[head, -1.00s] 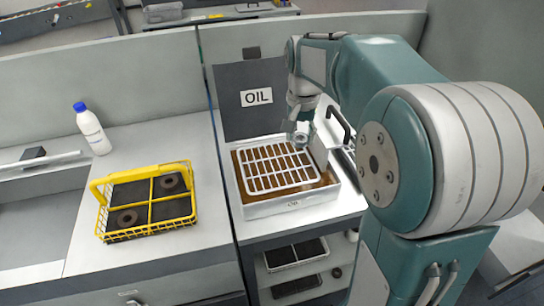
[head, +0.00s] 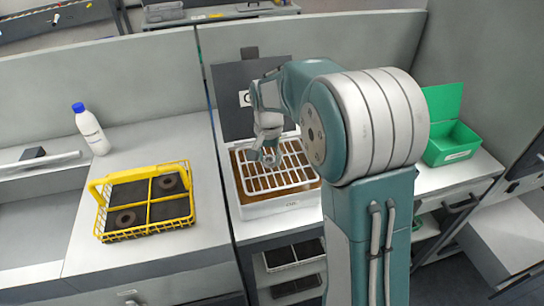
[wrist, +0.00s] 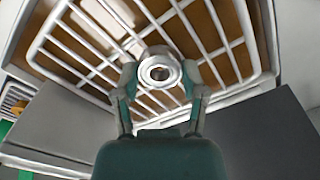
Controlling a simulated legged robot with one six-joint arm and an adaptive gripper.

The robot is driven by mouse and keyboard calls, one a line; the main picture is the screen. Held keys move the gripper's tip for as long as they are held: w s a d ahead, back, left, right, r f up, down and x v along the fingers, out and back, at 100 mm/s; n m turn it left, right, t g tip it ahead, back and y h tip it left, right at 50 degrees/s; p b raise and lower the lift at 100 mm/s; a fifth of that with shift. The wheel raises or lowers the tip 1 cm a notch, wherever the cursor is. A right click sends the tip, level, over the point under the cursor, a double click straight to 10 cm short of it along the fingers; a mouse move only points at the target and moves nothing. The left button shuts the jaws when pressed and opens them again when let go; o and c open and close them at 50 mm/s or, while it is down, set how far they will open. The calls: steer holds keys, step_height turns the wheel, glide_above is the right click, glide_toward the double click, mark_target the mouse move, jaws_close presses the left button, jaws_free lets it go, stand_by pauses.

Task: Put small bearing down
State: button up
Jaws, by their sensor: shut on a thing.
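My gripper (wrist: 160,85) is shut on the small bearing (wrist: 159,72), a silver ring with a dark centre hole, in the wrist view. In the head view my gripper (head: 266,156) is above the left part of the oil tray (head: 290,206). The tray holds brown oil under a white grid rack (head: 285,181). The wrist view shows the rack (wrist: 85,75) behind the bearing. I cannot tell whether the bearing touches the rack. My arm hides the right end of the tray in the head view.
A yellow basket (head: 151,216) with two dark rings in its compartments stands on the left counter. A white bottle (head: 92,131) with a blue cap is behind it. A green open box (head: 452,143) stands at the right. A dark lid panel (head: 235,115) rises behind the tray.

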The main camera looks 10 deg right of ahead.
mark_target(269, 160)
steer(key=shift+f, duration=0.15)
steer(key=o, duration=1.2)
steer(key=shift+a, duration=0.15)
steer(key=shift+c, duration=0.2)
step_height(269, 160, up, 12)
steer(key=shift+r, duration=0.2)
steer(key=shift+s, duration=0.1)
